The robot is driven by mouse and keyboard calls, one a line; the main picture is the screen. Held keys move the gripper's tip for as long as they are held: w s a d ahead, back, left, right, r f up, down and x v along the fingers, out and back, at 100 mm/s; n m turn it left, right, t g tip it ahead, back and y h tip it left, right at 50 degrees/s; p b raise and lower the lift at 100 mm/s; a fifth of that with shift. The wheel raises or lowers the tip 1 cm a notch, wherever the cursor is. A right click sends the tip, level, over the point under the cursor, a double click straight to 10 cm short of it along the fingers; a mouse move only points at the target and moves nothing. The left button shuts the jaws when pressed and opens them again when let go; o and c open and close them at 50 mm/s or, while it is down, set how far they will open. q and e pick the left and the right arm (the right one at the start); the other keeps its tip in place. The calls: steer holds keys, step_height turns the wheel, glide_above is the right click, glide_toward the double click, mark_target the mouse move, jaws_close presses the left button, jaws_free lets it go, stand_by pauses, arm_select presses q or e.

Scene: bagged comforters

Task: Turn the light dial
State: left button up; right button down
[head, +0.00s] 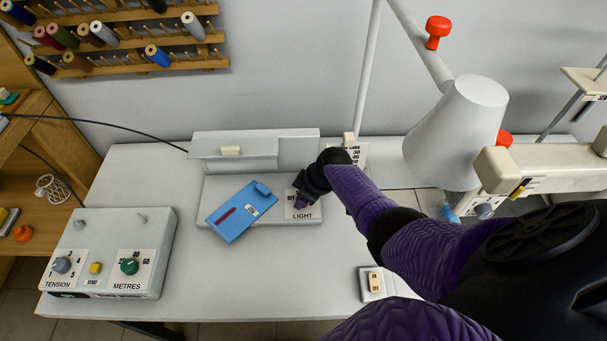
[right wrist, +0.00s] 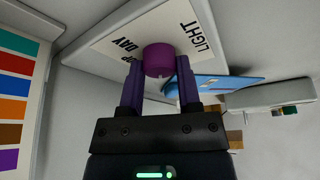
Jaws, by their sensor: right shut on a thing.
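The light dial (right wrist: 158,60) is a purple knob on a white plate marked LIGHT (head: 303,214), with OFF, DAY and other partly hidden words around it. The plate sits at the right end of a white device (head: 260,213) on the table. My right gripper (head: 304,202) is over the dial, and in the head view it hides most of it. In the right wrist view, the two purple fingers of my right gripper (right wrist: 159,85) are shut on the dial, one on each side. My left gripper is not in view.
A blue card-like panel (head: 238,211) lies left of the dial. A control box (head: 110,240) with TENSION and METRES dials stands at the left. A white lamp (head: 458,125) and a sewing machine (head: 540,172) are at the right. The table front is mostly clear.

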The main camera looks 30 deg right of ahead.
mark_target(316, 208)
steer(key=shift+w, duration=0.1)
steer(key=shift+c, duration=1.5)
jaws_free()
steer(key=p+v, duration=0.6)
steer(key=v, duration=0.4)
